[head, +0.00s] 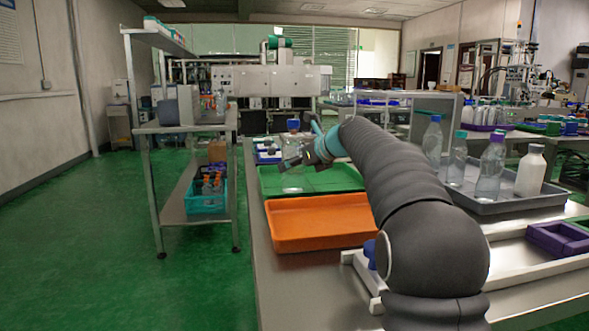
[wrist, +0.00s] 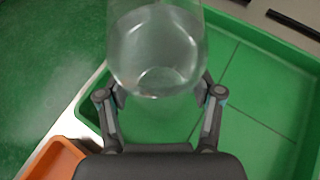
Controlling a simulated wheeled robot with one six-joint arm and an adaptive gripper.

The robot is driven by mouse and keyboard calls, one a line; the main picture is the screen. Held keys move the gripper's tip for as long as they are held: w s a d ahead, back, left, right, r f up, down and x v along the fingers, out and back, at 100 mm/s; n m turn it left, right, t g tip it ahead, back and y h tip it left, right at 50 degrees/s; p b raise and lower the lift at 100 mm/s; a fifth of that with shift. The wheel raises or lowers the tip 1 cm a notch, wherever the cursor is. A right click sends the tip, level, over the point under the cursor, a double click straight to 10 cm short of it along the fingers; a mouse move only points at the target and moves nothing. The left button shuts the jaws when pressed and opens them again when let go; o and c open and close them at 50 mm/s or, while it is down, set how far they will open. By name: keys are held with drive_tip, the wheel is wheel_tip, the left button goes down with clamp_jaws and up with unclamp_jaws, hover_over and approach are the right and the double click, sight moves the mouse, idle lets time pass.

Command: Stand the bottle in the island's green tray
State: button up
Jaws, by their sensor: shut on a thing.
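The clear bottle (wrist: 157,45) is held between the two fingers of my gripper (wrist: 160,92) in the wrist view. It is see-through and looks roughly upright. In the head view the bottle (head: 292,181) shows faintly below my gripper (head: 291,163), against the left part of the green tray (head: 335,181). The green tray also fills the right of the wrist view (wrist: 262,92). I cannot tell whether the bottle's base touches the tray floor.
An orange tray (head: 320,222) lies in front of the green one. A grey tray (head: 500,205) with several bottles stands at the right, beyond my arm. A metal shelf (head: 185,130) with a teal crate (head: 205,202) stands left, across a green floor gap.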

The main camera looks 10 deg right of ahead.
idle(0.3)
drive_tip(key=o, duration=1.6)
drive_tip(key=shift+f, duration=0.15)
drive_tip(key=shift+o, duration=0.2)
drive_tip(key=shift+r, duration=0.25)
drive_tip(key=v, duration=1.2)
drive_tip(key=shift+p, duration=0.3)
drive_tip(key=shift+f, duration=0.15)
